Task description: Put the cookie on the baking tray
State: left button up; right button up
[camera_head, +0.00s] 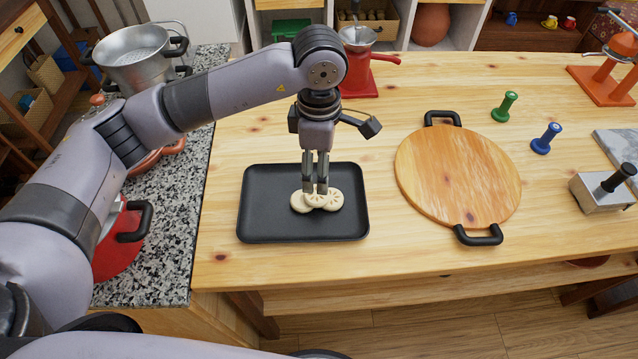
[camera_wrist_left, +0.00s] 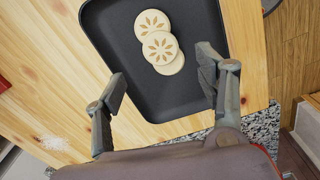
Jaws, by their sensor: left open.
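The black baking tray (camera_head: 262,222) lies on the wooden table. Several pale round cookies (camera_head: 332,203) lie on it, overlapping, near its right half. In the left wrist view, the cookies (camera_wrist_left: 152,24) show flower-like cut marks and rest on the dark tray (camera_wrist_left: 112,28). My left gripper (camera_head: 315,191) points down right over the cookies and hides part of them in the head view. In the left wrist view its fingers (camera_wrist_left: 161,72) are spread wide, with the cookies beyond the tips and nothing held. My right gripper is not in view.
A round wooden board (camera_head: 455,175) with black handles lies right of the tray. Green (camera_head: 505,107) and blue (camera_head: 546,139) stampers stand further right. A red grinder (camera_head: 366,70) stands behind my arm. The table front is clear.

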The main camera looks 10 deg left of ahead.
pick_arm(q)
jog(key=shift+r+b, duration=0.4)
jog(key=shift+r, duration=1.85)
